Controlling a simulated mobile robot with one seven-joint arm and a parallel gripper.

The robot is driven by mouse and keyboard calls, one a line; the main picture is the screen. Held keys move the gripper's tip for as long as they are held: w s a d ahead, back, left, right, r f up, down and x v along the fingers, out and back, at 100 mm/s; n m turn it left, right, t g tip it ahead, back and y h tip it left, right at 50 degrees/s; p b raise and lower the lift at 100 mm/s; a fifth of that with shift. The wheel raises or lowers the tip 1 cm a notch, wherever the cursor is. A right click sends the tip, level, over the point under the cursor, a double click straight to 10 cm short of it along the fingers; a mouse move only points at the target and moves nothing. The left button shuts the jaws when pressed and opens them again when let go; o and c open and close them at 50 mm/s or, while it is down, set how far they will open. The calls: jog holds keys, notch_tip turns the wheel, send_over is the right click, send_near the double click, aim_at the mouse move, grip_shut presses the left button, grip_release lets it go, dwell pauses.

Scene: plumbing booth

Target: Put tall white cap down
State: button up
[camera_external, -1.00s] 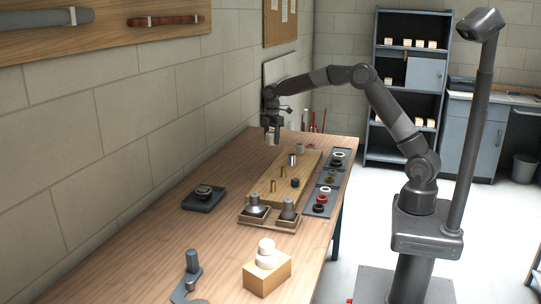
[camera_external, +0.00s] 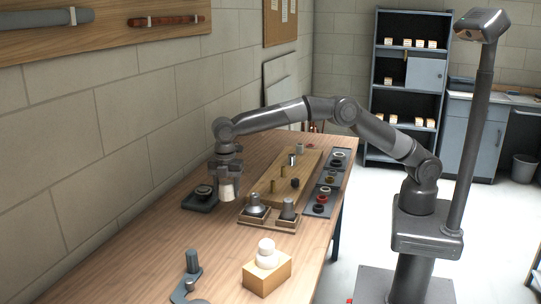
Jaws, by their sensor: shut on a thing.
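My gripper (camera_external: 228,178) points down over the left part of the workbench. It is shut on the tall white cap (camera_external: 227,191), a pale cylinder whose lower part shows below the fingers. The cap looks upright, beside the dark square stand (camera_external: 199,200) with a round part on it. I cannot tell whether the cap's bottom touches the bench. The fingers hide the cap's upper part.
Dark trays of rings (camera_external: 324,197) line the right edge. A wooden block with white pieces (camera_external: 266,274) stands in front. Bench between is clear.

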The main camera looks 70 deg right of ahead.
jog(key=n, duration=0.1)
send_over(230, 240)
notch_tip(230, 240, down, 5)
jog(key=shift+d+r, duration=0.1)
jog(key=shift+r, duration=0.1)
jog(key=shift+f, duration=2.95)
jog(key=shift+f, duration=0.1)
jog(key=o, duration=1)
jog(key=shift+c, duration=0.2)
notch_tip(230, 240, up, 12)
